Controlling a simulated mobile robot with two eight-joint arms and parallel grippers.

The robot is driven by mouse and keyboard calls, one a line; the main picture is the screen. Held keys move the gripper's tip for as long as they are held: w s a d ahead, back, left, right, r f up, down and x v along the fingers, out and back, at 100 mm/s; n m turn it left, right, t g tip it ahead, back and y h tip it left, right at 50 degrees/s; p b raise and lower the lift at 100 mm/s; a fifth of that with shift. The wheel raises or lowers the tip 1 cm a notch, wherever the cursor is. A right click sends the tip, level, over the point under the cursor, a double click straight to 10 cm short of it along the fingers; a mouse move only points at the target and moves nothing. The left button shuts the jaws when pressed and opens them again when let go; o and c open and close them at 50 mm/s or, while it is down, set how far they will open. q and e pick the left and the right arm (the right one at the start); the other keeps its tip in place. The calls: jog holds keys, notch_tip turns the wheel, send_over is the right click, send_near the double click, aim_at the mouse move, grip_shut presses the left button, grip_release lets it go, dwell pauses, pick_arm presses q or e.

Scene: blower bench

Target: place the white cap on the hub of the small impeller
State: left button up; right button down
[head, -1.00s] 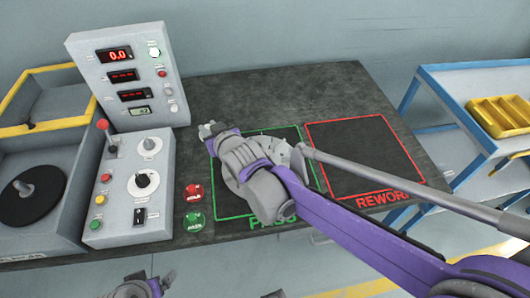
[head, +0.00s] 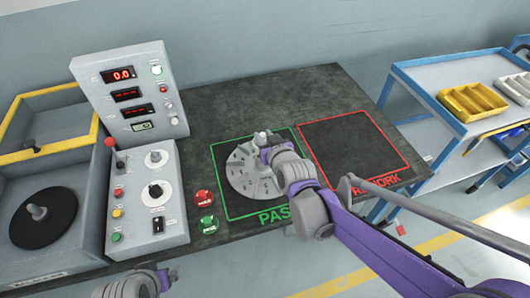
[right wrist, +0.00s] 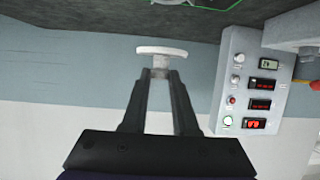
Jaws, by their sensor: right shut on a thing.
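A grey bladed impeller (head: 247,176) lies flat inside the green-outlined square on the bench in the head view. It is the only impeller I can make out. My right gripper (head: 264,143) is over its far right part and hides some of it, including where its hub meets the gripper. In the right wrist view the white cap (right wrist: 161,50) is between the fingertips of my right gripper (right wrist: 160,74), which is shut on it. It looks like a flat, wide-topped disc seen edge-on. My left gripper (head: 165,281) is at the bottom edge, away from the impeller; its jaws are unclear.
A control box (head: 145,205) and an upright display panel (head: 130,95) stand left of the impeller. Red and green buttons (head: 206,210) sit beside the green square. The red-outlined square (head: 352,150) is empty. A blue cart (head: 430,105) with yellow bins (head: 472,102) stands at right.

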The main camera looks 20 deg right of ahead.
jog(key=shift+f+b, duration=0.5)
jog(key=shift+f, duration=2.5)
jog(key=shift+f, duration=0.15)
jog(key=c, duration=0.7)
grip_release()
jog(key=shift+r, duration=0.2)
jog(key=a+p+v, duration=0.1)
jog(key=p+v, duration=0.1)
jog(key=v, duration=1)
jog(key=s+d+f+g, duration=0.1)
jog(key=s+f+g, duration=0.1)
jog(key=s, duration=0.3)
jog(key=s+d+f+g, duration=0.1)
jog(key=s+f+g, duration=0.1)
jog(key=s, duration=0.3)
jog(key=s+d+f+g+h, duration=0.1)
jog(key=s+f+g, duration=0.2)
jog(key=s, duration=0.3)
jog(key=shift+s+m+g, duration=0.15)
jog(key=shift+m+g, duration=0.25)
jog(key=shift+g, duration=0.2)
